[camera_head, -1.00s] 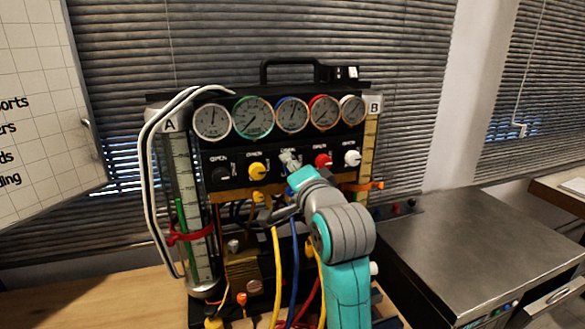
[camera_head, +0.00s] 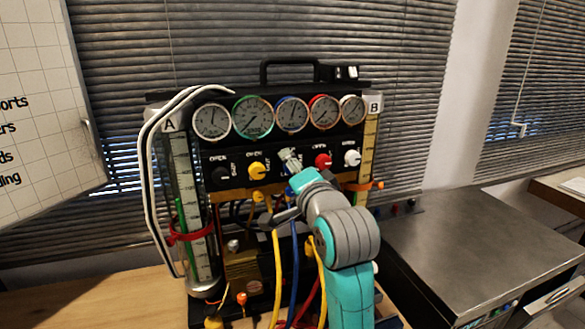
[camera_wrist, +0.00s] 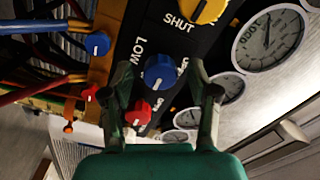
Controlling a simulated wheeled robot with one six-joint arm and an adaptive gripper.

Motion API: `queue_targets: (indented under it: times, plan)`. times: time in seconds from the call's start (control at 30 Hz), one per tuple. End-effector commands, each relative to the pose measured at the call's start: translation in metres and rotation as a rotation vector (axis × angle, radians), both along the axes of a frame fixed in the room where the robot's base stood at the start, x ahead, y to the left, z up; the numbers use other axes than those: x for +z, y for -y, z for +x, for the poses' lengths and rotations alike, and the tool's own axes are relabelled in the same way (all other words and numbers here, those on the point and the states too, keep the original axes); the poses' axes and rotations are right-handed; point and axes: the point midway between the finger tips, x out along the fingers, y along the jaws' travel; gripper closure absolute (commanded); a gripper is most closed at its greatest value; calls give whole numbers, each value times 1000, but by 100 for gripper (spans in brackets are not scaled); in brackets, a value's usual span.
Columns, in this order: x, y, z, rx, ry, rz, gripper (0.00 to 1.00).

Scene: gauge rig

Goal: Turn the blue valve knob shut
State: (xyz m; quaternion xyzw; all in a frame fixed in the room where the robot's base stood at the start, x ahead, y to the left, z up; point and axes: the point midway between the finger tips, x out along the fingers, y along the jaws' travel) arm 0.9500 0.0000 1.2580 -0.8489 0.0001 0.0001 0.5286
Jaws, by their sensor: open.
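The blue valve knob (camera_wrist: 160,70) is on the black panel in the wrist view. It sits between the two spread fingers of my gripper (camera_wrist: 164,76), with gaps visible on both sides. I cannot tell how deep the fingertips are relative to it. In the head view my gripper (camera_head: 289,159) is in front of the knob row, between the yellow knob (camera_head: 258,171) and the red knob (camera_head: 323,160), and hides the blue knob. Panel lettering by the blue knob is partly covered in the wrist view.
The red knob also shows close by one finger in the wrist view (camera_wrist: 138,112). A smaller blue knob (camera_wrist: 97,44) is on the orange strip. A white knob (camera_head: 352,158) is at the row's right end. Gauges (camera_head: 292,114) line up above; hoses hang below.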

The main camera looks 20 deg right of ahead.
Motion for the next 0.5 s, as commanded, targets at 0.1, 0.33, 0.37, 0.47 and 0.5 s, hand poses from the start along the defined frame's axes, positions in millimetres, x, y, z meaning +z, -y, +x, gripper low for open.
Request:
queue_targets:
  times: [0.1, 0.33, 0.37, 0.47, 0.5]
  plan:
    - [-1, 0, -19, 0, 1, 0, 40]
    - [-1, 0, -52, 0, 0, 0, 40]
    - [-1, 0, -55, 0, 0, 0, 40]
    - [0, 0, -62, 0, 0, 0, 40]
    - [0, 0, -63, 0, -1, 0, 40]
